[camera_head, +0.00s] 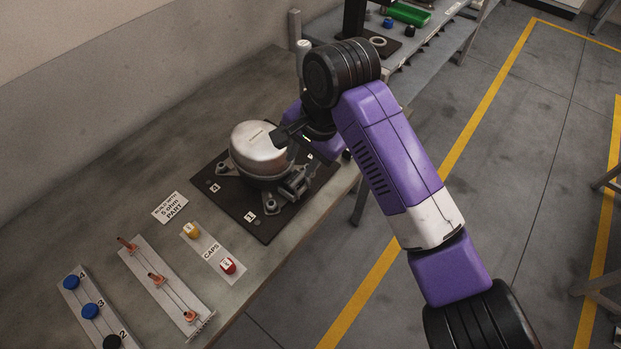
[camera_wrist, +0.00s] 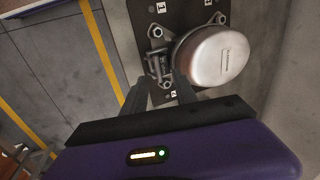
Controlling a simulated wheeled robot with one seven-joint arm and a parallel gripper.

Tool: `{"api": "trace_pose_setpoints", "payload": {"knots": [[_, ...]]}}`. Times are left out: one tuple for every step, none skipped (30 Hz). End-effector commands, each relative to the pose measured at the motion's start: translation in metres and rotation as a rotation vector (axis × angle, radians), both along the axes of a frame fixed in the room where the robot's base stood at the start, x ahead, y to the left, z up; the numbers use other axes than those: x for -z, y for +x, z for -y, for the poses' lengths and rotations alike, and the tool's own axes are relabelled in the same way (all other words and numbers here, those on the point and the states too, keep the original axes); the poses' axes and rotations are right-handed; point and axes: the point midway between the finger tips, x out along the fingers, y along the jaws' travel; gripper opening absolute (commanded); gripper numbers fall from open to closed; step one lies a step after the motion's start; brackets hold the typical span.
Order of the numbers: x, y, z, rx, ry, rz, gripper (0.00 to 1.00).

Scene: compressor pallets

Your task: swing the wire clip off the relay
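The silver compressor (camera_head: 258,150) stands upright on a dark pallet plate (camera_head: 237,205). The relay assembly (camera_head: 296,182) sits on the compressor's side toward the table's front edge. In the wrist view the relay assembly (camera_wrist: 157,66) lies just beyond my fingertips, left of the compressor dome (camera_wrist: 212,56). The wire clip is too small and dark to tell apart from the relay. My gripper (camera_wrist: 158,88) has its two dark fingers spread, with nothing visible between them. In the head view my gripper (camera_head: 290,136) is above the relay, beside the dome, and partly hides it.
A caps strip (camera_head: 208,250) holds a yellow and a red cap. A "5 ohm part" sign (camera_head: 170,207) lies nearby. A second bench (camera_head: 425,45) stands behind.

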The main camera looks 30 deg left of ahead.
Motion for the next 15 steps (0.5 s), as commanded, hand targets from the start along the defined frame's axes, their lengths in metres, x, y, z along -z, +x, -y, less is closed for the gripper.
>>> {"api": "trace_pose_setpoints", "payload": {"knots": [[0.001,-0.002,0.004,0.020,-0.017,-0.014,0.34],[0.002,-0.003,0.005,0.029,-0.022,-0.019,0.34],[0.004,-0.003,0.005,0.039,-0.022,-0.022,0.34],[0.005,-0.002,0.004,0.043,-0.021,-0.022,0.34],[0.008,-0.002,0.003,0.045,-0.020,-0.023,0.34],[0.011,-0.002,0.002,0.045,-0.020,-0.023,0.34],[0.015,-0.002,0.001,0.044,-0.020,-0.022,0.34],[0.019,-0.002,0.000,0.044,-0.020,-0.022,0.34],[0.025,-0.002,-0.001,0.043,-0.021,-0.023,0.34],[0.030,-0.002,-0.003,0.043,-0.020,-0.022,0.34],[0.034,-0.002,-0.004,0.043,-0.020,-0.022,0.34],[0.041,-0.002,-0.006,0.042,-0.020,-0.022,0.34],[0.045,-0.002,-0.007,0.042,-0.020,-0.022,0.34],[0.049,-0.001,-0.008,0.042,-0.020,-0.022,0.34],[0.054,-0.001,-0.010,0.042,-0.019,-0.021,0.34]]}}
